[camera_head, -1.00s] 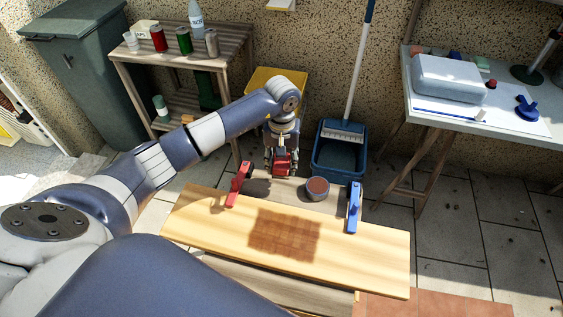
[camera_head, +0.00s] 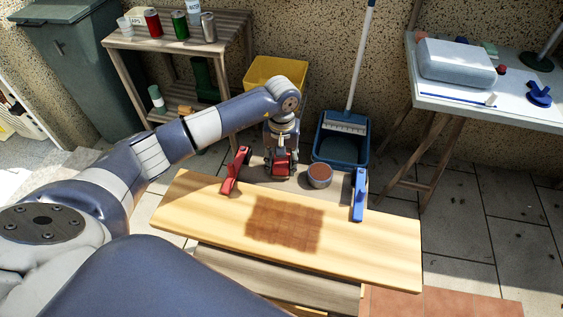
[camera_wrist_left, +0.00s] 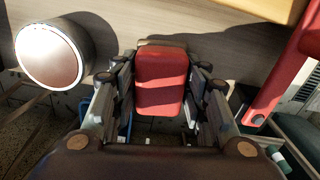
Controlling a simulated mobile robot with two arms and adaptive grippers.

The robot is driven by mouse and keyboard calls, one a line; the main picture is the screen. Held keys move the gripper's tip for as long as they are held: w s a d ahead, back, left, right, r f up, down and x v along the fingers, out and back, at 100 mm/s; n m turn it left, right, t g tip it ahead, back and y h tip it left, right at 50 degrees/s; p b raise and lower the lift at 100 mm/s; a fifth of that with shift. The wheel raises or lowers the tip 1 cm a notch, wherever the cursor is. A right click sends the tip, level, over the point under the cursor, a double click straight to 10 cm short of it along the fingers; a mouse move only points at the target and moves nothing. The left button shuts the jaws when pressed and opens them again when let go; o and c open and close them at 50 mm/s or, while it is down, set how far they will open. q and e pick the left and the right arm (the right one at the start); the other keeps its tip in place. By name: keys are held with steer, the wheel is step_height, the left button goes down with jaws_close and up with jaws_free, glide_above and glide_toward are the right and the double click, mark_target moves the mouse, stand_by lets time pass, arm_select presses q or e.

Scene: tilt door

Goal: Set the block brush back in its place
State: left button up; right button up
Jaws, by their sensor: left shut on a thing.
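The block brush (camera_wrist_left: 161,82) shows as a red rounded block between the fingers of my left gripper in the left wrist view. In the head view the red brush (camera_head: 281,163) is small and partly covered by the fingers. My left gripper (camera_head: 281,172) is shut on it, just behind the far edge of the door board (camera_head: 190,205), between the red clamp and the round tin. The brush's underside is hidden, and I cannot tell whether it touches the grey-brown surface there. My right gripper is not in view.
A red clamp (camera_head: 235,172) and a blue clamp (camera_head: 358,195) stand at the board's far edge. A round tin (camera_head: 319,175) with brown contents stands close right of my gripper. A dark patch lies on the board.

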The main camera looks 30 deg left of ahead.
arm_select(q)
steer(key=shift+f+b, duration=0.35)
steer(key=shift+b, duration=0.1)
stand_by(0.3)
steer(key=o, duration=1.2)
steer(key=shift+c, duration=0.2)
steer(key=o, duration=0.3)
step_height(320, 180, up, 12)
